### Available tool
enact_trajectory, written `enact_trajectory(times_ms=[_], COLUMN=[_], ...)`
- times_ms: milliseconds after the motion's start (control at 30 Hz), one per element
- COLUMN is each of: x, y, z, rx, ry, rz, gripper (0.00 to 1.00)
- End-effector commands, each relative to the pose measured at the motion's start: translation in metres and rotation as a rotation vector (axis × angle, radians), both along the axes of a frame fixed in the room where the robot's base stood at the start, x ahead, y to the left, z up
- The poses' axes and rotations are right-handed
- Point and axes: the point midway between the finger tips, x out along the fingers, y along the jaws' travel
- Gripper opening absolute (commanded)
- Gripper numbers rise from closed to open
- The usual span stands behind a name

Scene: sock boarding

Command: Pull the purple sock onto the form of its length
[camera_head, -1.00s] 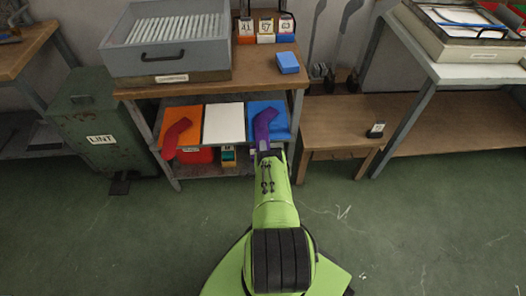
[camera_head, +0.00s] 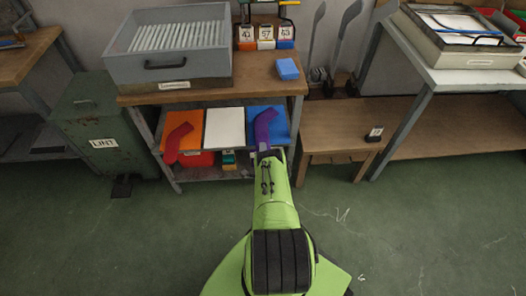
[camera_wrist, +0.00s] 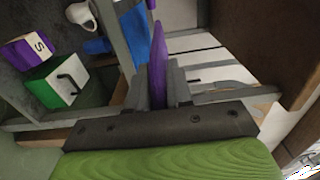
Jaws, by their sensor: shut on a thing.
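The purple sock (camera_head: 263,127) is in front of the blue panel on the lower shelf in the head view. My gripper (camera_head: 266,152) is shut on its lower end. In the wrist view the sock (camera_wrist: 158,55) rises edge-on from between the fingers of my gripper (camera_wrist: 158,88).
A red sock (camera_head: 176,142) lies on an orange panel, beside a white panel (camera_head: 223,126). A grey tray (camera_head: 172,70) and a blue block (camera_head: 288,69) sit on the bench top. Numbered tags (camera_head: 265,42) stand behind. The low wooden bench (camera_head: 330,128) carries a small label block (camera_head: 375,133).

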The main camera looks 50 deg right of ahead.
Motion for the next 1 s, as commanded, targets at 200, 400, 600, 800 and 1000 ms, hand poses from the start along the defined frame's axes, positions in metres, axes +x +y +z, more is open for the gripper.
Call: enact_trajectory(times_ms=[200,400,600,800,1000], x=[0.0,0.0,0.013,0.064,0.109], y=[0.0,0.0,0.011,0.069,0.154], z=[0.024,0.023,0.029,0.056,0.095], rx=[0.0,0.001,-0.001,0.0,-0.003], ry=[0.0,-0.001,0.0,0.006,0.008], rz=[0.0,0.0,0.028,0.162,0.335], gripper=[0.0,0.0,0.0,0.0,0.0])
